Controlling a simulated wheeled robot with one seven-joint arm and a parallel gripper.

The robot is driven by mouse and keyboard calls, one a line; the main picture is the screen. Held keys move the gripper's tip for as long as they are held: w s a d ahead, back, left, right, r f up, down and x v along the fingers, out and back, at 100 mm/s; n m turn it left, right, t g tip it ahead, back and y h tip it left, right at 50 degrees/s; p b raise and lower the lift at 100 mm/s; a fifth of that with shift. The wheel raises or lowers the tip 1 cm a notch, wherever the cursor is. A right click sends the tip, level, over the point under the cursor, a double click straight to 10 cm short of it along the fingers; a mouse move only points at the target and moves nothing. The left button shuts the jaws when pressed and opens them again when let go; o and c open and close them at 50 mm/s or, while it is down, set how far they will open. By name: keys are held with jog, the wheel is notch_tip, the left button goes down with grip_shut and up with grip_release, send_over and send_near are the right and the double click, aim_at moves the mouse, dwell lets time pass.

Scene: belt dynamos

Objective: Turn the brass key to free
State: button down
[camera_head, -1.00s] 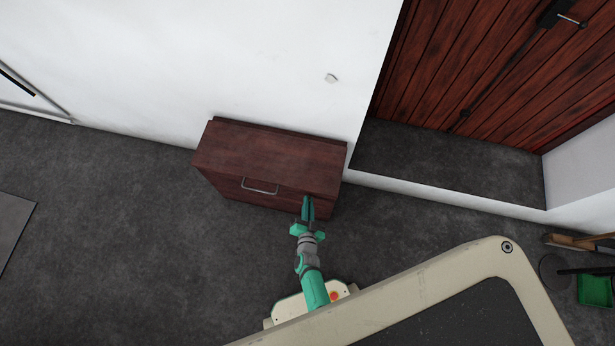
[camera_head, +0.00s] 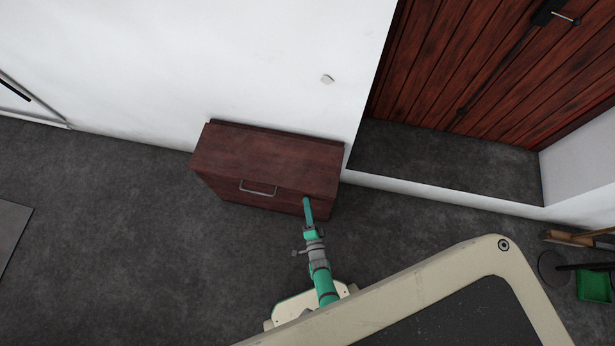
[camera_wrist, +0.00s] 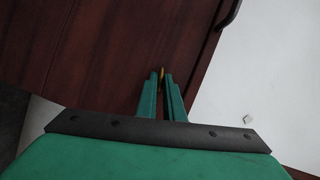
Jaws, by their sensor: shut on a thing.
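The brass key (camera_wrist: 162,73) shows as a small yellow sliver between my fingertips in the wrist view, against the dark red-brown wooden cabinet (camera_head: 265,158). My gripper (camera_head: 307,203) is at the right part of the cabinet's front, shut on the key. In the wrist view my gripper (camera_wrist: 161,82) has its two green fingers close together at the tips. Most of the key and its keyhole are hidden by the fingers. In the head view the key cannot be made out. The cabinet's front is closed.
A metal handle (camera_head: 258,188) sits on the cabinet's front, left of my gripper. The white wall (camera_head: 270,60) stands behind the cabinet. A red plank door (camera_head: 470,70) is at the right. Grey floor (camera_head: 150,230) is clear to the left.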

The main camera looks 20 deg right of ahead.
jog(key=shift+m, duration=0.7)
dwell(0.4)
jog(key=c, duration=1.9)
grip_release()
jog(key=shift+o, duration=0.2)
jog(key=shift+f, duration=0.1)
jog(key=shift+s, duration=0.15)
jog(key=f+v, duration=0.1)
jog(key=v, duration=0.9)
jog(key=shift+s+r, duration=0.3)
